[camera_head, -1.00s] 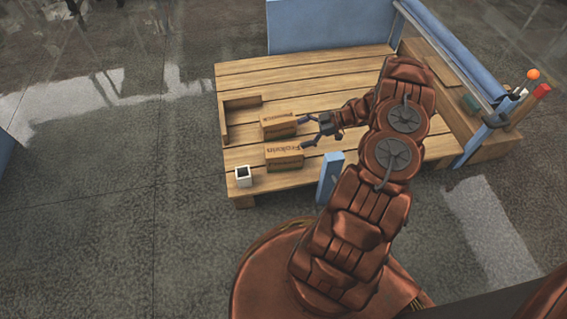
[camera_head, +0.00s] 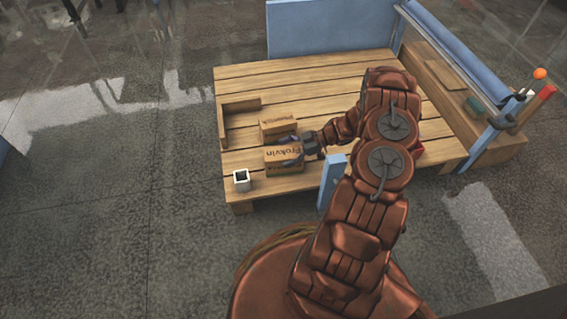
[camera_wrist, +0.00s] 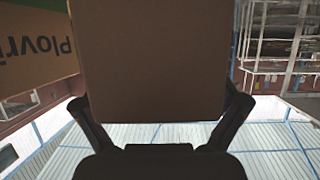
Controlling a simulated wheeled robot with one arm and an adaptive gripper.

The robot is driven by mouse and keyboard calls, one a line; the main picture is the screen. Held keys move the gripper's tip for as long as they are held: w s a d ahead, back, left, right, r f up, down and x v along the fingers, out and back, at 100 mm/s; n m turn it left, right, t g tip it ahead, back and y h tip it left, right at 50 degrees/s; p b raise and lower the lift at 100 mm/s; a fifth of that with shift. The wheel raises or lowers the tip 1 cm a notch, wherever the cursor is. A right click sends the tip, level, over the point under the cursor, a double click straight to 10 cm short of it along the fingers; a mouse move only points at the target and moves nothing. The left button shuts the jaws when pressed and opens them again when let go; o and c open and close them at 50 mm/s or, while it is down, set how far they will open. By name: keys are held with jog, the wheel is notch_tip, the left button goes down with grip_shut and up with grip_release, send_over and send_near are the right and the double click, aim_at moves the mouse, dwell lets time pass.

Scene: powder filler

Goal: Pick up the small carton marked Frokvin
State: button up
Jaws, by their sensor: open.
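The small carton marked Frokvin (camera_head: 276,155) lies on the wooden table in the head view, its lettered top facing up. My gripper (camera_head: 296,152) is at the right end of this carton, open, with its fingers on either side. In the wrist view a plain brown carton face (camera_wrist: 155,60) fills the space between the fingertips (camera_wrist: 160,112). I cannot tell whether the fingers touch it. A second carton (camera_head: 276,123) lies just behind in the head view. A carton with lettering starting "Plovri" (camera_wrist: 38,45) shows at the left of the wrist view.
A small white open container (camera_head: 241,180) stands at the table's front left corner. A low wooden corner frame (camera_head: 224,122) is at the left. A blue post (camera_head: 331,178) stands near my arm. The table (camera_head: 310,82) is clear behind the cartons.

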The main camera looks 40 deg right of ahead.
jog(key=shift+w+a, duration=0.1)
jog(key=shift+a, duration=0.1)
jog(key=c, duration=1.7)
